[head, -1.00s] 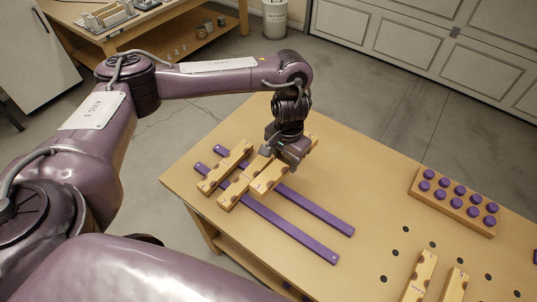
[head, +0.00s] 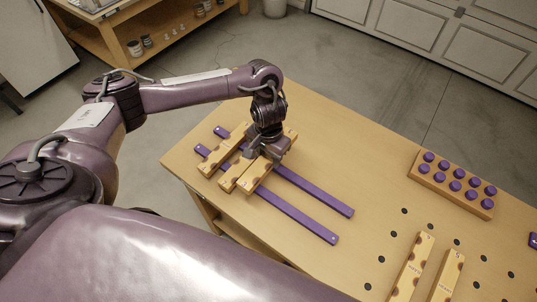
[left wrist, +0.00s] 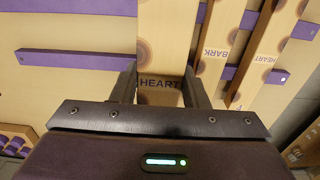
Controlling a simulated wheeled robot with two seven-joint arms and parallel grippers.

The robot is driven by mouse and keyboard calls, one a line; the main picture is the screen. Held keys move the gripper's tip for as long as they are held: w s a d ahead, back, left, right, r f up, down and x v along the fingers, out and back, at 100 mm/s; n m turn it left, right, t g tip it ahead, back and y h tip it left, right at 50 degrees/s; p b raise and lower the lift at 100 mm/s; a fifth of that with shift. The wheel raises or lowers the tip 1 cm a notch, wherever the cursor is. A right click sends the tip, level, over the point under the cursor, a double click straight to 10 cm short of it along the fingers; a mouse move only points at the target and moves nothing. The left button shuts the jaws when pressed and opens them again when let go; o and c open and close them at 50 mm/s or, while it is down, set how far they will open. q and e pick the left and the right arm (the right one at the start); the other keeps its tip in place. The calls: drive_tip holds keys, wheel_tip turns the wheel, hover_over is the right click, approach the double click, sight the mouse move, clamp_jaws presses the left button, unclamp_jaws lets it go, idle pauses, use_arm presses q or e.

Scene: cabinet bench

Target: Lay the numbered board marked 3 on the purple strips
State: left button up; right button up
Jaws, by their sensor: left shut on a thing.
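Two long purple strips (head: 302,213) lie parallel on the bench. A light wooden board (head: 225,158) lies across them at the left, and another board (head: 236,173) lies across them beside it. My left gripper (head: 268,153) is shut on a third board (head: 253,179), to the right of these and about parallel to them. In the left wrist view the held board (left wrist: 163,50) reads HEART and sits between the fingers, over the strips. I cannot tell whether it touches them. The board beside it reads BARK. I cannot read the held board's number. My right gripper is out of view.
Two more boards (head: 411,267) (head: 448,276) lie at the bench's front right, near several dark holes. A wooden block with purple knobs (head: 453,187) stands at the right. The bench (head: 345,160) is clear between the strips and this block.

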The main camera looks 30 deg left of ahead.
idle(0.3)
use_arm(q)
drive_tip(key=shift+s+f+b, duration=0.1)
drive_tip(key=shift+f+b, duration=1.25)
drive_tip(key=shift+f, duration=2.3)
drive_tip(key=shift+r, duration=0.1)
drive_tip(key=shift+p, duration=0.35)
